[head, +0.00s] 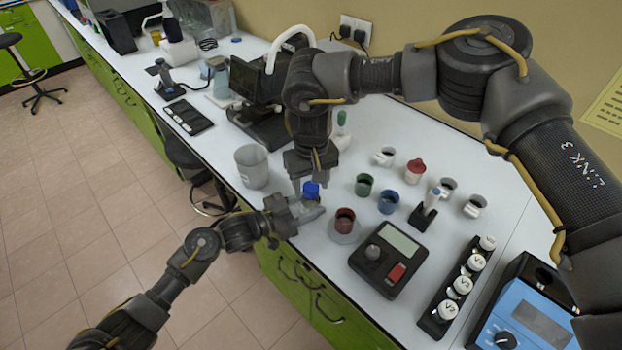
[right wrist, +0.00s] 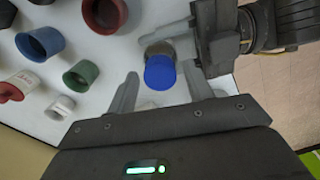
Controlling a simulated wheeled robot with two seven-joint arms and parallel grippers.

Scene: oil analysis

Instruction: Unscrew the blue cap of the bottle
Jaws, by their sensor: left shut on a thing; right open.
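The blue cap (head: 311,189) sits on top of a bottle held by my left gripper (head: 303,208) above the front edge of the bench. In the right wrist view the blue cap (right wrist: 160,73) faces the camera, and part of the greyish bottle (right wrist: 158,48) shows behind it. The left gripper (right wrist: 208,42) is shut on the bottle from the side. Most of the bottle is hidden. My right gripper (right wrist: 160,78) points down from above, open, with one finger on each side of the cap. I cannot tell whether either finger touches it.
A grey beaker (head: 252,166) stands left of the grippers. Right of them are a dark red cup (head: 345,221), a green cup (head: 364,185), a blue cup (head: 388,202) and a scale (head: 388,262). A rack of white-capped bottles (head: 435,318) stands farther right.

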